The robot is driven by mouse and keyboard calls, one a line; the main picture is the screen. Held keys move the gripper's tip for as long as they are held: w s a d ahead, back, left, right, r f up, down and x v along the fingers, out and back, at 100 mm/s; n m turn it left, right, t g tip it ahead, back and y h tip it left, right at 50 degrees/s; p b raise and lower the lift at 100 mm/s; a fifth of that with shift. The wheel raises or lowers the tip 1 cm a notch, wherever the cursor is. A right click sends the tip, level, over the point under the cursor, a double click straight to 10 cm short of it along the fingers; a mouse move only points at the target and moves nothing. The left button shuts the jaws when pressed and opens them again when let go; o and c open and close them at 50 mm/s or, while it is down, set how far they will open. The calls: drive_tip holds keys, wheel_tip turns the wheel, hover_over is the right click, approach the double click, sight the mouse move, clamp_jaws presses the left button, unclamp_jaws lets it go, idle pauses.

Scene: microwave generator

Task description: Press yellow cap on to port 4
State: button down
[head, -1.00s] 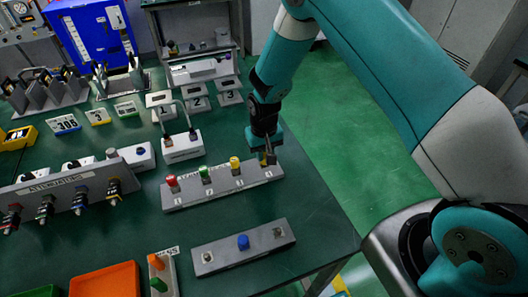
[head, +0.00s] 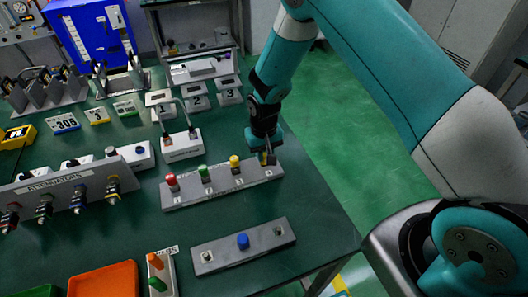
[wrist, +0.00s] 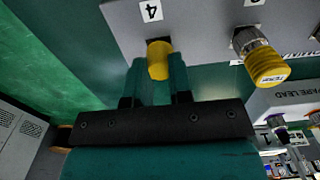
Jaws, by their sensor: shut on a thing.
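My gripper (wrist: 157,82) is shut on a yellow cap (wrist: 158,62) in the wrist view. The cap is lined up at port 4 of the grey panel, just below the label 4 (wrist: 151,11). Port 4 itself is hidden behind the cap, so I cannot tell how far the cap is on. In the head view my gripper (head: 267,158) is at the right end of the grey port strip (head: 222,189). A second yellow cap (head: 234,162) sits on the port to its left; it also shows in the wrist view (wrist: 266,64).
A green cap (head: 204,172) and a red cap (head: 172,180) stand further left on the strip. A grey block with a blue cap (head: 243,241) lies in front. An orange tray (head: 105,280) is at front left. Bare table lies right of the strip.

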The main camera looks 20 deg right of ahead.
drive_tip(key=shift+f, duration=0.15)
drive_tip(key=c, duration=0.9)
unclamp_jaws()
drive_tip(key=shift+c, duration=0.2)
wheel_tip(320, 180, up, 18)
drive_tip(key=b, duration=0.2)
drive_tip(key=shift+f, duration=0.25)
drive_tip(key=s+a+r+n+y, duration=0.1)
drive_tip(key=s+r, duration=0.3)
drive_tip(key=s, duration=0.5)
drive_tip(key=s+a+r+n+y, duration=0.1)
drive_tip(key=s+a+r+n, duration=0.1)
drive_tip(key=s, duration=0.7)
drive_tip(key=s+a+r+n+y, duration=0.1)
drive_tip(key=s+r+n, duration=0.3)
drive_tip(key=s, duration=0.5)
wheel_tip(320, 180, up, 3)
drive_tip(key=shift+a+f+y, duration=0.15)
drive_tip(key=shift+a+y, duration=0.15)
drive_tip(key=shift+y, duration=0.3)
